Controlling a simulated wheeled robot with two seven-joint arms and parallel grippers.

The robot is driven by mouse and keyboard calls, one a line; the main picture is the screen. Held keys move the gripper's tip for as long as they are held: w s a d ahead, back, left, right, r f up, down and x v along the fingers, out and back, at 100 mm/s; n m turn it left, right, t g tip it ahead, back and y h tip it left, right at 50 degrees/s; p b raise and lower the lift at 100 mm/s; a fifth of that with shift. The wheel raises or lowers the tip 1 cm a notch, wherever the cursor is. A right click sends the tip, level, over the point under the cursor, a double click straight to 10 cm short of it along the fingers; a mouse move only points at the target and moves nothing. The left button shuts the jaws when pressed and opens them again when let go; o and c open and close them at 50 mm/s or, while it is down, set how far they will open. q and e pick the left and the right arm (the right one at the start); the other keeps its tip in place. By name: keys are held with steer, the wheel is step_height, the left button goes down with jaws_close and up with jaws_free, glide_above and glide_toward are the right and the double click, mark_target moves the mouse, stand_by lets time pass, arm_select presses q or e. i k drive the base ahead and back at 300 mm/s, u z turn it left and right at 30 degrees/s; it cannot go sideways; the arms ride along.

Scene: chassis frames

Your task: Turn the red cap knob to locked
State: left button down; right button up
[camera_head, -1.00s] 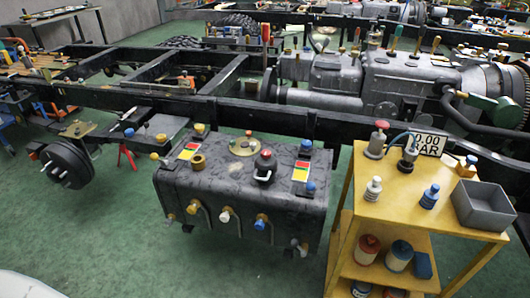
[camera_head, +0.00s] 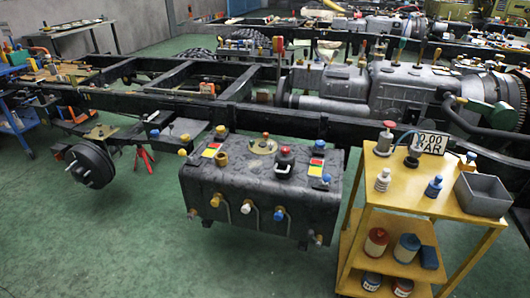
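A dark knob with a red top (camera_head: 285,152) stands on top of the black tank (camera_head: 262,190), right of the middle of its upper face. It stands beside a red, yellow and green label plate (camera_head: 317,167). Its pointer or lock marks are too small to read, so I cannot tell its setting. Neither of my grippers is in view, and nothing touches the knob.
A yellow cart (camera_head: 400,190) with bottles, a grey bin (camera_head: 483,194) and a display stands close to the tank's right. The black chassis rail (camera_head: 270,118) runs behind the tank. Green floor (camera_head: 110,240) is clear in front and to the left.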

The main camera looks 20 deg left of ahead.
mark_target(286, 150)
steer(key=u, duration=1.05)
steer(key=i, duration=0.35)
steer(key=u, duration=0.05)
